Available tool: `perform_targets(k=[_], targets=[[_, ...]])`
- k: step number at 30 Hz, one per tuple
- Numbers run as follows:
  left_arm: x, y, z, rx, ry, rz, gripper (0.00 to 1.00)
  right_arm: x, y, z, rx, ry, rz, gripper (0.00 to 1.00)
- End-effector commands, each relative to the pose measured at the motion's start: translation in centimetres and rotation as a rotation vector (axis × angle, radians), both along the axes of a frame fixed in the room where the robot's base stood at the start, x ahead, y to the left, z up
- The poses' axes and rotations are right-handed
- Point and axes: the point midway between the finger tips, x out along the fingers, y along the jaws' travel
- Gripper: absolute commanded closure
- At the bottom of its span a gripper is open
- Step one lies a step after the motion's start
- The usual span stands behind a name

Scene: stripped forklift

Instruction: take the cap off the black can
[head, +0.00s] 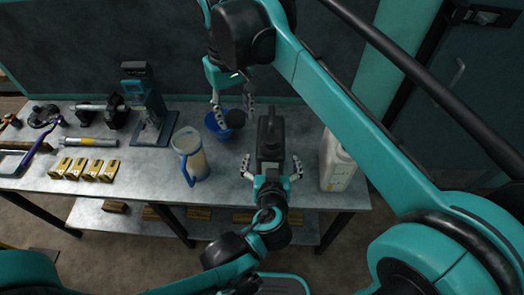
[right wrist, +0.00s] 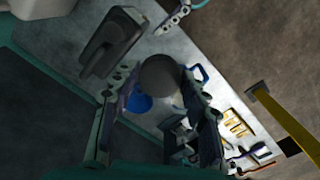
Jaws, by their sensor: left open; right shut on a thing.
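The black can (head: 270,142) stands upright near the front of the workbench, and its bare narrow neck shows at the top. It also shows in the right wrist view (right wrist: 108,45). My left gripper (head: 271,167) is open, with its fingers spread on either side of the can's lower front. My right gripper (head: 233,115) is shut on the round black cap (right wrist: 160,74), to the left of the can and apart from it. The cap (head: 236,118) is held above the blue bowl (head: 222,133), hiding part of it in the head view.
A beige jug with a blue handle (head: 191,160) stands left of the can. A white jug (head: 337,163) stands at the right edge. A drill stand (head: 150,115), several brass blocks (head: 90,169) and tools lie left on the workbench (head: 138,180).

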Motion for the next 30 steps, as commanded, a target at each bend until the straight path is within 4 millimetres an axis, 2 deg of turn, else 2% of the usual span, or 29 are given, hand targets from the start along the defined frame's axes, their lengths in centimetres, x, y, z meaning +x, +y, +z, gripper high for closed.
perform_targets(k=[5,8,11,14,18,21,25,30], targets=[[-0.2,0.2,0.0,0.002,0.004,0.004,0.01,0.0,0.0,0.0,0.000,0.000,0.000,0.90],[0.0,1.5,-0.2,0.016,0.035,0.021,0.01,0.0,0.0,0.0,0.000,0.000,0.000,0.90],[0.2,4.3,-0.7,0.044,0.108,0.053,0.01,0.0,0.0,0.0,0.000,0.000,0.000,0.90],[-0.2,8.1,-1.3,0.073,0.217,0.084,0.01,0.0,0.0,0.0,0.000,0.000,0.000,0.90],[-1.9,13.1,-1.8,0.079,0.372,0.093,0.01,0.0,0.0,0.0,0.000,0.000,0.000,0.90],[-3.6,15.5,-1.8,0.061,0.451,0.076,0.01,0.0,0.0,0.0,0.000,0.000,0.000,0.90],[-5.5,17.3,-1.3,0.028,0.510,0.042,0.01,0.0,0.0,0.0,0.000,0.000,0.000,0.90],[-7.0,18.2,-0.6,-0.004,0.532,0.004,0.01,0.0,0.0,0.0,0.000,0.000,0.000,0.90]])
